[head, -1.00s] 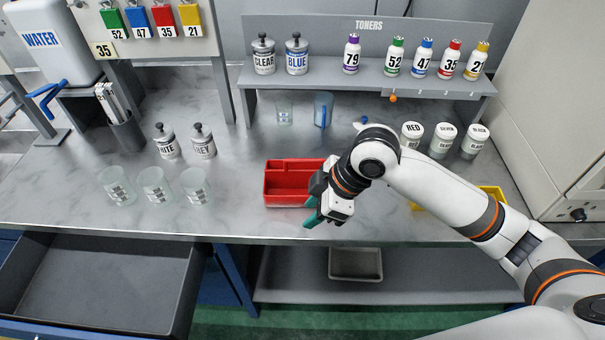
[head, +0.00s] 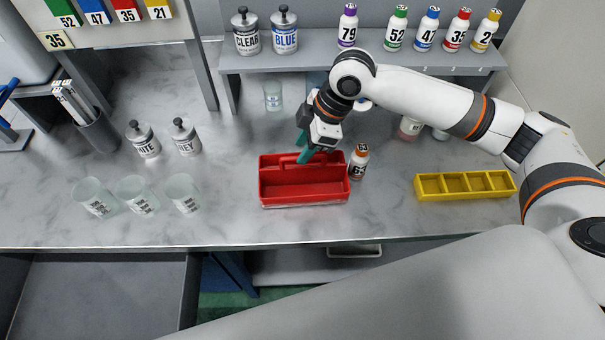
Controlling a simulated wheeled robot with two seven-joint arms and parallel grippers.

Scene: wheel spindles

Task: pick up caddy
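The caddy is a red open box (head: 277,189) with a raised divider or handle along its middle. It stands on the grey marbled counter in the head view. My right gripper (head: 304,148) reaches in from the right and points down at the caddy's back, right of its middle. Its two teal fingers show apart, one behind the other, close to the caddy's top. I cannot tell whether they touch it. The caddy still rests on the counter. My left gripper is not in view.
A small orange-capped bottle (head: 358,162) stands close to the caddy's right side. A yellow divided tray (head: 428,189) lies farther right. Clear cups (head: 137,195) and white canisters (head: 186,137) stand to the left. The toner shelf (head: 315,63) is behind. The counter's front edge lies just before the caddy.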

